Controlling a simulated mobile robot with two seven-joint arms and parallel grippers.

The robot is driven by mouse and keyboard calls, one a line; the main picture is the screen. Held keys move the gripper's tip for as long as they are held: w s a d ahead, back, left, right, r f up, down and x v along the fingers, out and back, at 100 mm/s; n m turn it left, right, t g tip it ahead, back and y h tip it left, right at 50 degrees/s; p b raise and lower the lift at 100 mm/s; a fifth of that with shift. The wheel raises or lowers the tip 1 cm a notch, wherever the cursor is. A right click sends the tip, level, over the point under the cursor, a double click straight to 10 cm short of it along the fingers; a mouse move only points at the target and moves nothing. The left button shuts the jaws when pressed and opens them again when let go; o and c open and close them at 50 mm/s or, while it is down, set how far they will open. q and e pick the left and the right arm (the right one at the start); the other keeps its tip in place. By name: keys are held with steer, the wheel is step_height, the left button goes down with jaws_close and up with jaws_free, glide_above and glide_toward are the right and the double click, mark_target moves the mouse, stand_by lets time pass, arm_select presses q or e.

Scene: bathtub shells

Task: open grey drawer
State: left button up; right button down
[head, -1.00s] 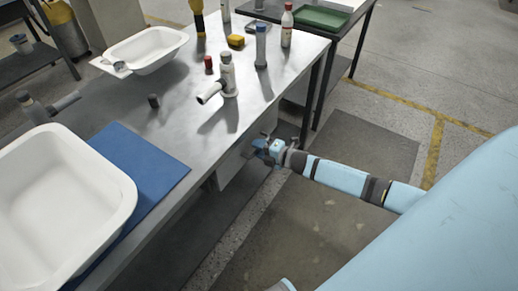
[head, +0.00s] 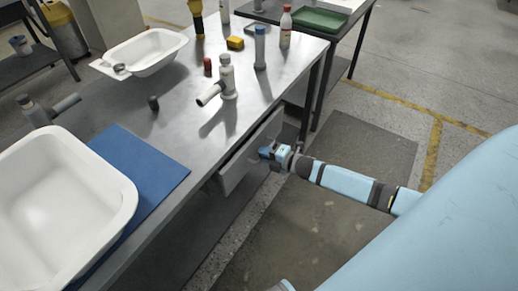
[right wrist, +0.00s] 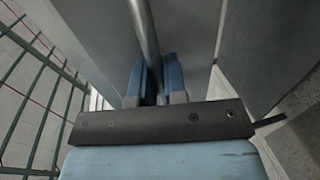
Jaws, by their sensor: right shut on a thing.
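The grey drawer (head: 236,172) is under the near edge of the metal workbench, and its front panel stands out a little from beneath the top. My right gripper (head: 266,153) is at the drawer front. In the right wrist view, the two blue fingers of the right gripper (right wrist: 160,82) are shut on the metal bar handle (right wrist: 145,32), one on each side of it. The grey drawer front (right wrist: 95,35) shows behind the bar. The inside of the drawer is hidden from view. My left gripper is not in view.
The workbench (head: 185,120) carries a large white basin (head: 60,190) on a blue mat (head: 150,165), a smaller white basin (head: 150,48) and several bottles. A second table with a green tray (head: 318,18) stands behind. The floor (head: 330,190) before the drawer is clear.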

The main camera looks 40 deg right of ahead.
arm_select(q)
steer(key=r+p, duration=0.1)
steer(key=p, duration=0.1)
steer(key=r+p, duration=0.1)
steer(key=p, duration=0.1)
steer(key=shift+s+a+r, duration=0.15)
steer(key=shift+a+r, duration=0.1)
arm_select(e)
steer(key=f+v, duration=0.2)
steer(key=v, duration=0.8)
steer(key=f+v, duration=0.2)
steer(key=v, duration=0.7)
steer(key=shift+s+d, duration=0.45)
steer(key=shift+s, duration=0.3)
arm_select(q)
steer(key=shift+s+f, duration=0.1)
arm_select(e)
steer(key=c, duration=1.2)
jaws_free()
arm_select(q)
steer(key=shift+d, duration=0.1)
arm_select(e)
steer(key=v, duration=1.3)
steer(key=shift+s+d, duration=0.15)
steer(key=shift+s, duration=0.2)
